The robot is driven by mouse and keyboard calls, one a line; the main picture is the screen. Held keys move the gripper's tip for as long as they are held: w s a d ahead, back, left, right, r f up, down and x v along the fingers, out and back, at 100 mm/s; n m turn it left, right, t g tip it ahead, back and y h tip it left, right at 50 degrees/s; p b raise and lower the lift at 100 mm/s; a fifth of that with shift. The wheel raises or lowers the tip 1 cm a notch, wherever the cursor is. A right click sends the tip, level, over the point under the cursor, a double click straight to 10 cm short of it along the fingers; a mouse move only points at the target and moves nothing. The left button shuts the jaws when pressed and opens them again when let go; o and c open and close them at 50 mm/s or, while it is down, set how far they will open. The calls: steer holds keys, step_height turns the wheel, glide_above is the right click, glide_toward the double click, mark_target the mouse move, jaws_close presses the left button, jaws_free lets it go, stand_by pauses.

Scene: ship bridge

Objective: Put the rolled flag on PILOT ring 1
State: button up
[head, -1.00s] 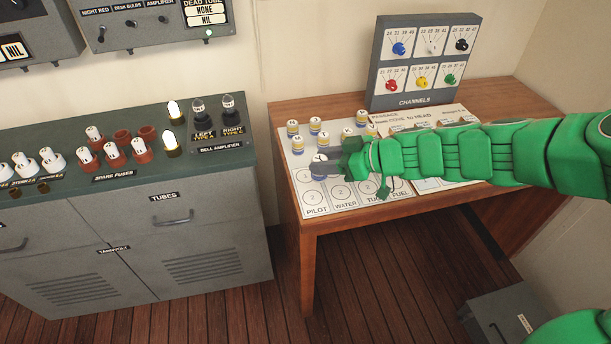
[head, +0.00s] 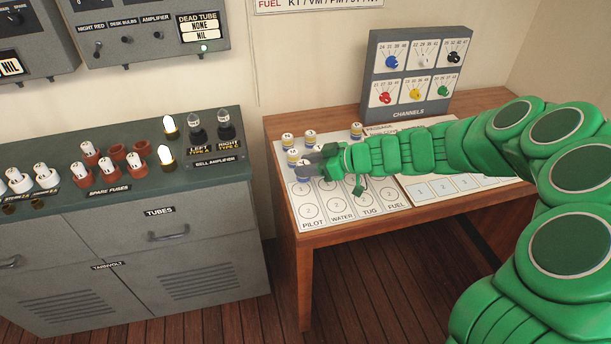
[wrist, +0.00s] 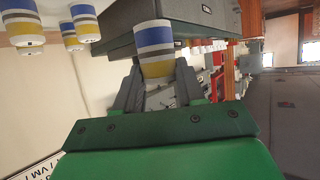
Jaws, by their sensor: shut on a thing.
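My gripper (head: 312,166) is over the left part of the chart on the wooden desk. It is shut on a rolled flag (head: 303,170), a short roll with blue and yellow bands and a white top. In the wrist view the held flag (wrist: 154,48) sits between the fingers, with white, blue, grey and yellow bands. The PILOT column (head: 308,212) is at the chart's front left, with two printed rings. The upper ring (head: 299,189) is just below the held flag in the picture and looks empty; its number is hard to read. I cannot tell the flag's height above the chart.
Other rolled flags stand close behind and left of my gripper, including one (head: 293,157) almost beside the held flag. Another (head: 356,130) stands farther right. The CHANNELS box (head: 412,70) is at the desk's back. WATER, TUG and FUEL rings (head: 342,213) look empty.

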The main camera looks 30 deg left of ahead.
steer(key=shift+w+a+f, duration=0.45)
steer(key=shift+f, duration=0.3)
steer(key=shift+w+a+f, duration=0.4)
steer(key=shift+w+f, duration=0.1)
steer(key=shift+f, duration=0.25)
steer(key=shift+w+a+f, duration=0.45)
steer(key=shift+f, duration=1.75)
steer(key=shift+f, duration=0.15)
steer(key=o, duration=1)
steer(key=shift+d+r, duration=0.2)
steer(key=shift+r, duration=0.05)
steer(key=v, duration=1.1)
steer(key=shift+w+d+r, duration=0.1)
steer(key=shift+d, duration=0.25)
